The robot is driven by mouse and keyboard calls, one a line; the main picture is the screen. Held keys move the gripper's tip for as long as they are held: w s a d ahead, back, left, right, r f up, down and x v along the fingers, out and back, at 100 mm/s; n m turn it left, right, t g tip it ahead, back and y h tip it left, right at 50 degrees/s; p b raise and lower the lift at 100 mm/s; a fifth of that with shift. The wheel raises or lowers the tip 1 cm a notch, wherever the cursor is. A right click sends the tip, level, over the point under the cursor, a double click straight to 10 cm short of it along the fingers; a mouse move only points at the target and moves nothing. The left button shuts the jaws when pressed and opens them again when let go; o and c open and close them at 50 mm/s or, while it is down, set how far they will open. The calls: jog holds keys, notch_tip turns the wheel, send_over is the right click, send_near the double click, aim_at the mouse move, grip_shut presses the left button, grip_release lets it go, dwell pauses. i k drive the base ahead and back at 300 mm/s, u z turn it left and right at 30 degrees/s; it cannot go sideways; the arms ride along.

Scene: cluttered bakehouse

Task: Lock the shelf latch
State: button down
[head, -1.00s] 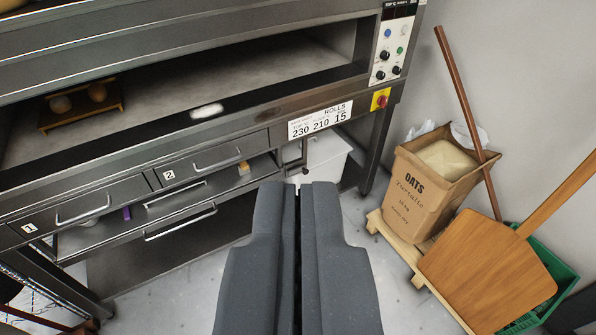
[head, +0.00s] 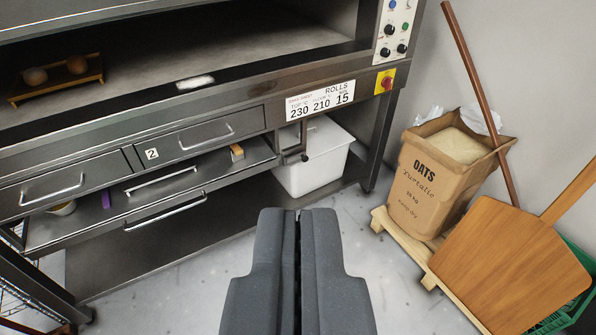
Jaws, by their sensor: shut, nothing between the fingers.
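A small metal bracket with a dark knob (head: 304,157), which looks like the latch, hangs below the oven front at the right end of the shelf (head: 225,167). The shelf lies under the drawers and has bar handles along its front. My gripper (head: 297,212) is shut and empty, low in the middle of the head view. In the picture it sits below the knob, apart from it. The knob is small, and I cannot tell whether the latch is locked.
A white bin (head: 325,170) stands behind and right of the bracket. An oats sack (head: 420,190) sits on a wooden pallet (head: 415,250) at right, with a wooden peel (head: 510,265) leaning in front. Bare floor (head: 190,285) lies around my gripper.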

aim_at(303, 155)
jog(key=k, duration=0.65)
jog(key=u, duration=0.1)
jog(key=i, duration=2.1)
jog(key=z, duration=0.85)
